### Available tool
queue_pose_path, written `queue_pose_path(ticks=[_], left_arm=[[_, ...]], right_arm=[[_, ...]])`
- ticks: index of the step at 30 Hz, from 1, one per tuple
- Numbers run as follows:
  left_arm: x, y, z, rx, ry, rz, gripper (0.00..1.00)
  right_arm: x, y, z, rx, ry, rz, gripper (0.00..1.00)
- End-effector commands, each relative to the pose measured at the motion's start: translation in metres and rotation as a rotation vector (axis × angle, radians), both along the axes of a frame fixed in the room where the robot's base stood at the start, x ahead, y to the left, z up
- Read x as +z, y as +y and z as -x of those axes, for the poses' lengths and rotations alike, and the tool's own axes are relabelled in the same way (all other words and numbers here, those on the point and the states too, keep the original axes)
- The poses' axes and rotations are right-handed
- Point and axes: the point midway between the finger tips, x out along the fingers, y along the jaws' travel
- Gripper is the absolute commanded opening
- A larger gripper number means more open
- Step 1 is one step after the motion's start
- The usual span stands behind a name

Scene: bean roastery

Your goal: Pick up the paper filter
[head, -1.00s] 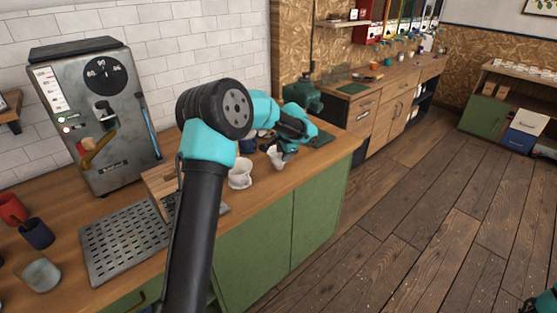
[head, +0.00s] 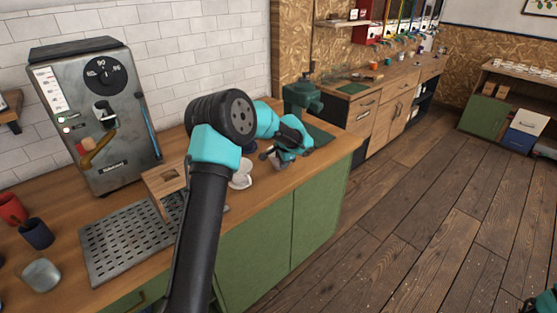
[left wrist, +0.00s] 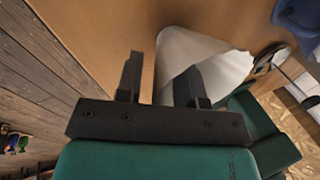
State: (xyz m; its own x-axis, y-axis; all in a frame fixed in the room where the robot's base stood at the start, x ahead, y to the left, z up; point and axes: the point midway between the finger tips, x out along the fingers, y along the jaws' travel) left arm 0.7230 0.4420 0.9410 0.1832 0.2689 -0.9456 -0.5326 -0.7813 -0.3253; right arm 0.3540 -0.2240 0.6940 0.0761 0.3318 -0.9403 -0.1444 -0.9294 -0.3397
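The paper filter (left wrist: 215,62) is a white cone with a wavy rim in the left wrist view, on the wooden counter. My left gripper (left wrist: 158,82) has its two dark fingers apart, with one edge of the filter between them. One finger stands clear to the left of the filter; the other overlaps it, and I cannot tell whether it is inside or in front. In the head view my left gripper (head: 272,156) is low over the counter and mostly hides the filter. My right gripper does not show; only a bit of my right arm is at the bottom right corner.
A blue cup (left wrist: 298,14) is near the filter. A green machine (head: 302,98) is behind. A perforated metal tray (head: 118,250) and grey roaster (head: 88,110) are left. The counter's front edge is close.

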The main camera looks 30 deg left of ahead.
Motion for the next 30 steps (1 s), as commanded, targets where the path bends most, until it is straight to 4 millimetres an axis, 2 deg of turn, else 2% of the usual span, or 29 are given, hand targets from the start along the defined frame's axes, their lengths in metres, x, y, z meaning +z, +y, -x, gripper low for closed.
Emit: queue_pose_path(ticks=[1,9,11,23,30], left_arm=[[0.0,0.0,0.0,0.0,0.0,0.0,0.3],[0.0,0.0,0.0,0.0,0.0,0.0,0.04],[0.0,0.0,0.0,0.0,0.0,0.0,0.0],[0.001,0.0,0.0,0.0,0.0,0.0,0.0],[0.016,0.0,0.0,0.0,-0.003,0.0,0.0]], right_arm=[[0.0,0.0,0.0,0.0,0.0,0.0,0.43],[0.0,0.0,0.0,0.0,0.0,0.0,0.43],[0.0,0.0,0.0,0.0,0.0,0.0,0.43],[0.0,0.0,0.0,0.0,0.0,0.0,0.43],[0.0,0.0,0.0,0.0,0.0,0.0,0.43]])
